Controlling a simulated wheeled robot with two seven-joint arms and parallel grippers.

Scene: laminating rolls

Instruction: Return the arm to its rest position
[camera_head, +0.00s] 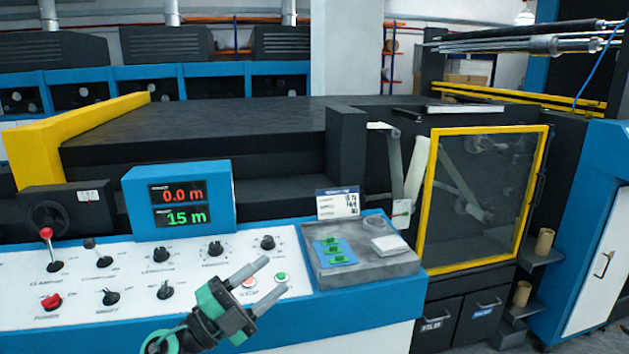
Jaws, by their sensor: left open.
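My left gripper (262,283) is in the head view at the bottom centre, in front of the white control panel (130,280). It is open and its two grey fingers point up and to the right. Nothing is between the fingers. Small green and red buttons show close to the fingertips, beside the word STOP. My right gripper does not show.
The panel bears knobs, a red-topped lever (47,235) and a display (180,200) reading 0.0 m and 15 m. A grey tray (370,270) holds green items. A yellow-framed door (480,200) stands right, with cardboard cores (544,242) on shelves.

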